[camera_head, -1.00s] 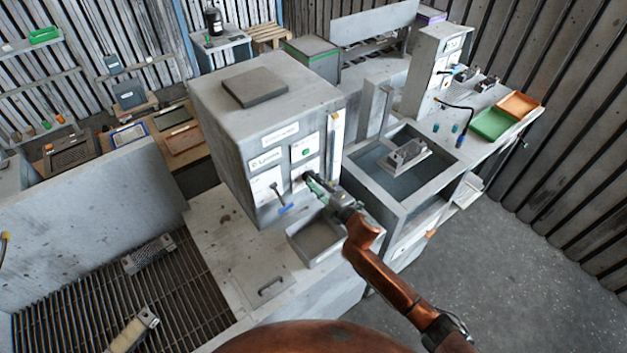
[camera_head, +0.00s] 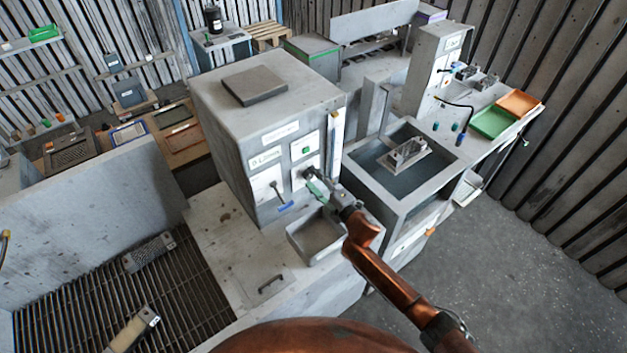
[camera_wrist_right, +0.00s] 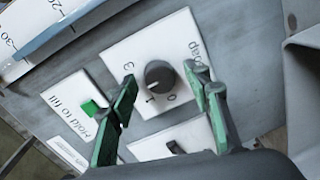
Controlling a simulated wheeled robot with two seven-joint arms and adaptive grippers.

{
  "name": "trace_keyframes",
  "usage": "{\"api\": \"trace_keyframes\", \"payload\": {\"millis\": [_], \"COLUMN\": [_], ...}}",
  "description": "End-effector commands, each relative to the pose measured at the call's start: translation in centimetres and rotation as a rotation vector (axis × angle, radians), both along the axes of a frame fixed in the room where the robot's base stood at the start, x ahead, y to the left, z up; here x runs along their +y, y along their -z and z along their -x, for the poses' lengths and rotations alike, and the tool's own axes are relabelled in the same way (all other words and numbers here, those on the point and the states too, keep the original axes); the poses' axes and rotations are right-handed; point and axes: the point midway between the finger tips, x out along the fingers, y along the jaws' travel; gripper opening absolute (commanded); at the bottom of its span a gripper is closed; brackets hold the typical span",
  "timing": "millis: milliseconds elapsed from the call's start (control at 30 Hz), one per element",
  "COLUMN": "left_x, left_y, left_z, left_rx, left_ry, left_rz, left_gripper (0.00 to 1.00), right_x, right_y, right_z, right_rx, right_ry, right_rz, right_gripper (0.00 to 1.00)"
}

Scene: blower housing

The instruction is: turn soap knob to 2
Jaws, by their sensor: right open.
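The soap knob (camera_wrist_right: 160,77) is a dark round knob on a white plate (camera_wrist_right: 140,50) marked "Soap" in the wrist view. The digits 3, 1 and 0 show around it; I see no 2, and the left finger covers part of that side. A small light mark shows on the knob's lower left, toward the 1. My right gripper (camera_wrist_right: 162,78) is open, its green-sided fingers on either side of the knob; I cannot tell if they touch it. In the head view my right gripper (camera_head: 318,189) is at the front panel of the grey cabinet (camera_head: 225,125). My left gripper is not in view.
A green "Hold to fill" switch (camera_wrist_right: 92,108) sits beside the left finger. A second dark control (camera_wrist_right: 176,147) is below the knob. A small grey basin (camera_head: 318,235) lies under the gripper. A lever with a blue handle (camera_head: 285,207) is left of it.

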Motion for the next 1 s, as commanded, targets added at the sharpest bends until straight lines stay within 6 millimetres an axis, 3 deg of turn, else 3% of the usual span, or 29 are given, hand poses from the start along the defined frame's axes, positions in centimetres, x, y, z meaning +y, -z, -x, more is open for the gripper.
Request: {"api": "trace_keyframes", "payload": {"millis": [267,700,1000], "left_x": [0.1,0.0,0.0], "left_y": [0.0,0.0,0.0], "left_z": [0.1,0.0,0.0], "left_rx": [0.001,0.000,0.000], "left_ry": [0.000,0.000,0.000], "left_rz": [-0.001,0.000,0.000], "left_gripper": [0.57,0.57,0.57], "right_x": [-0.8,-5.8,-7.0], "right_y": [0.0,-0.5,-0.7], "right_z": [1.0,7.9,9.7], "right_rx": [0.002,0.002,0.001], "right_ry": [0.001,0.001,0.000], "right_rz": [0.000,0.001,-0.001], "right_gripper": [0.45,0.45,0.45]}}
